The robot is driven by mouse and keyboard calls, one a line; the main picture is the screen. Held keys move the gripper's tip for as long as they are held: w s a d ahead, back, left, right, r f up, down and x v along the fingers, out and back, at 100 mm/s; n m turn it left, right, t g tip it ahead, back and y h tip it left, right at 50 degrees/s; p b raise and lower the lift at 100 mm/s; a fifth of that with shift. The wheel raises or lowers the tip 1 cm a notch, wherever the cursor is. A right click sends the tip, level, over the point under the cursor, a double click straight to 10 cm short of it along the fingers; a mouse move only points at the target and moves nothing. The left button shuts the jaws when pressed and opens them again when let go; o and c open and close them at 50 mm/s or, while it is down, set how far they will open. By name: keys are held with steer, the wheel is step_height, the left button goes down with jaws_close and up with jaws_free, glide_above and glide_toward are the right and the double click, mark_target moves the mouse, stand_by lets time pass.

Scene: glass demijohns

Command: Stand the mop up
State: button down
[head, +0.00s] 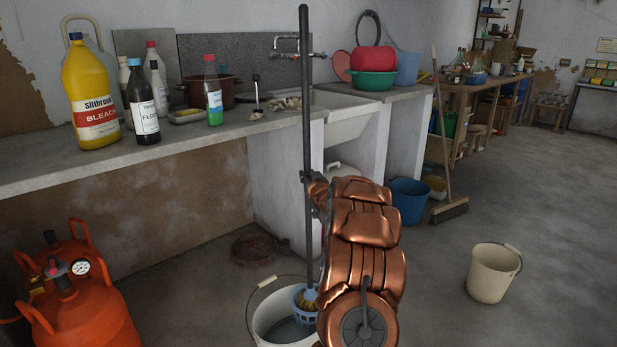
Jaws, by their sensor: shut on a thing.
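The mop (306,110) is a long dark pole, close to upright. Its lower end reaches down to the blue wringer basket (304,304) at a white bucket (270,318), where a bit of yellowish mop head shows. Whether the head rests in the basket or hangs just in it, I cannot tell. My gripper (314,190) is shut on the pole at about its lower third. My copper-coloured arm hides most of the gripper and the right side of the bucket.
A counter (190,145) with a bleach jug (90,90), bottles and a sink (345,110) stands behind the mop. A blue bucket (408,200), a broom (443,150) and a cream bucket (493,272) stand right, with open floor around.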

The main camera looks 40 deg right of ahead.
steer(key=c, duration=0.9)
jaws_free()
steer(key=shift+f, duration=0.1)
steer(key=v, duration=1.2)
